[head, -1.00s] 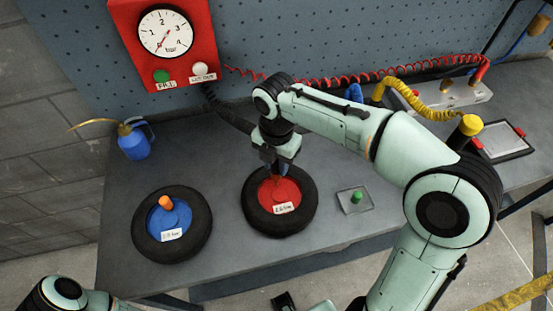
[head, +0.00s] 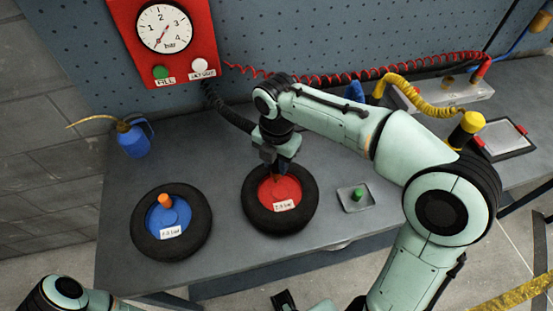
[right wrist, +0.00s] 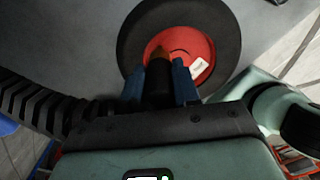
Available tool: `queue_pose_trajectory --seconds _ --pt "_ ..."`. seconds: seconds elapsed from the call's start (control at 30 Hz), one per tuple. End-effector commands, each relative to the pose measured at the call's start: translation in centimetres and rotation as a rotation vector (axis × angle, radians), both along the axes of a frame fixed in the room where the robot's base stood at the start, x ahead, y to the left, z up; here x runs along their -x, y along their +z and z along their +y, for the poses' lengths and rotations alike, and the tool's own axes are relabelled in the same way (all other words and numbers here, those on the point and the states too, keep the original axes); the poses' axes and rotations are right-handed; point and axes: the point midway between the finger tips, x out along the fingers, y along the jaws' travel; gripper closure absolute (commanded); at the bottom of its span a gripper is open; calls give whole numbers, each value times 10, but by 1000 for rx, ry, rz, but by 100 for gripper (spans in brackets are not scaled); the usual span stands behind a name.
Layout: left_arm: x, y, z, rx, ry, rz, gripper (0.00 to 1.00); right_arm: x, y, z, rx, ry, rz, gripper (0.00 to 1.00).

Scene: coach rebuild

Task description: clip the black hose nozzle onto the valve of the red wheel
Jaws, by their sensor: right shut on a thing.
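The red wheel (head: 280,211) lies flat on the bench in its black tyre, with a white label on its hub. My right gripper (head: 270,170) is over the hub, pointing down. In the right wrist view its blue fingers are shut on the black hose nozzle (right wrist: 158,82).
The blue wheel (head: 171,241) with an orange cap (head: 165,201) lies left. A small tray (head: 344,204) with a green cap (head: 357,193) is right of the red wheel. The black hose (head: 228,113) runs up to the red gauge box (head: 123,35). A blue oil can (head: 134,141) stands behind.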

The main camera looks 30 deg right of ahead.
Motion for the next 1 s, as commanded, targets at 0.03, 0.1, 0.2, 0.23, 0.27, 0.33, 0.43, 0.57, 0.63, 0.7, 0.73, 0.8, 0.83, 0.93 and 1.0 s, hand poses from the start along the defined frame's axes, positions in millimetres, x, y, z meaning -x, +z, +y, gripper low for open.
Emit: queue_pose_trajectory --seconds 0.03,0.1,0.2,0.23,0.27,0.33,0.43,0.57,0.63,0.7,0.73,0.8,0.83,0.93,1.0 --pt "1 -1 0 0 0 1 57 0 -2 0 0 0 0 100" --pt "1 -2 0 0 0 1 57 0 -4 0 0 0 0 100" --pt "2 -4 0 0 0 2 57 0 -6 0 0 0 0 100" --pt "2 -4 0 0 0 2 57 0 -7 0 0 0 0 100" --pt "2 -5 0 0 0 2 57 0 -8 0 -1 0 -1 100" --pt "2 -6 0 0 0 2 57 0 -10 0 -1 0 -1 100" --pt "3 -7 0 0 0 3 57 0 -12 0 -1 0 -1 100" --pt "4 -9 0 0 0 4 57 0 -15 0 -1 0 -1 100" --pt "4 -10 0 0 1 5 57 0 -17 0 0 0 0 100" --pt "5 -11 0 0 0 6 57 0 -19 0 0 0 0 100" --pt "5 -12 0 0 0 6 57 0 -20 0 0 0 0 100" --pt "5 -13 0 0 0 6 57 0 -21 0 0 0 0 100" --pt "5 -13 0 0 0 6 57 0 -22 0 0 0 0 100" --pt "6 -14 0 0 0 7 57 0 -23 0 0 0 -1 100" --pt "5 -14 0 0 0 7 57 0 -23 0 0 0 -2 100"
